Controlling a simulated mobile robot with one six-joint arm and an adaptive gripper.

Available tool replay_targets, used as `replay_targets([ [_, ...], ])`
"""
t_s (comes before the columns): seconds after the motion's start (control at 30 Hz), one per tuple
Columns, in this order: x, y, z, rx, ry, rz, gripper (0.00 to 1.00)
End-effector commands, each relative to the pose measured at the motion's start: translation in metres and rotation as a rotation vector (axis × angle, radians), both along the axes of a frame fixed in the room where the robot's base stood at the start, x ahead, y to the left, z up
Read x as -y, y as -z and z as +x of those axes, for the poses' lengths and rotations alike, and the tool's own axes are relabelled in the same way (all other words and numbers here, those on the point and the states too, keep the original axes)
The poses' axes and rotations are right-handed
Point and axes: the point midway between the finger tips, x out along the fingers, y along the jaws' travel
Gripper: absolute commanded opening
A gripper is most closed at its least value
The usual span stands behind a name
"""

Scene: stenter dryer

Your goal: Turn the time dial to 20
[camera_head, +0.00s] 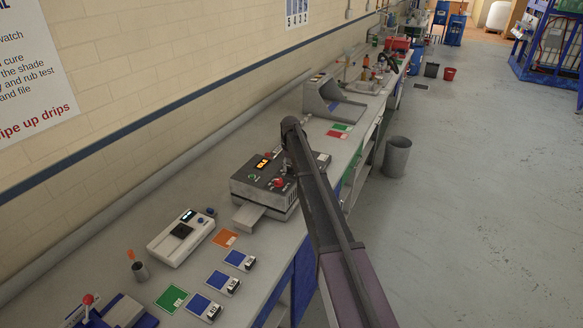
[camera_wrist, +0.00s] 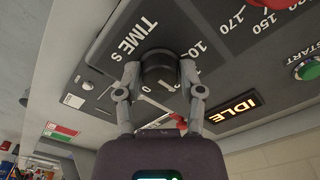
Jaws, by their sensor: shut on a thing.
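The time dial (camera_wrist: 159,70) is a round black knob on the dark panel, beside the white "TIME s" lettering in the wrist view. My gripper (camera_wrist: 159,72) has one finger on each side of the dial and is shut on it. A "10" mark shows at the upper right of the dial. I cannot read where the dial points, and the other scale marks are partly hidden. In the head view the stenter dryer (camera_head: 250,191) is a grey box with a dark top on the bench. My arm hides the dial and gripper there.
A lit "IDLE" display (camera_wrist: 232,108), a green START button (camera_wrist: 307,69) and a temperature scale share the panel. A white instrument (camera_head: 181,237) and several sample cards lie nearer on the bench. A grey device (camera_head: 332,101) stands farther along. A bin (camera_head: 396,157) stands on the floor.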

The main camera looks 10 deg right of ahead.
Motion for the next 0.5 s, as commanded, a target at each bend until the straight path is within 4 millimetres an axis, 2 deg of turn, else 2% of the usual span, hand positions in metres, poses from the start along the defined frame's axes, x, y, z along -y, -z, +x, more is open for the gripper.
replay_targets([
  [0.2,-0.0007,0.0007,-0.0039,-0.008,0.191,0.001,0.02],
  [0.5,-0.0005,0.0006,-0.0039,-0.008,0.364,0.0,0.02],
])
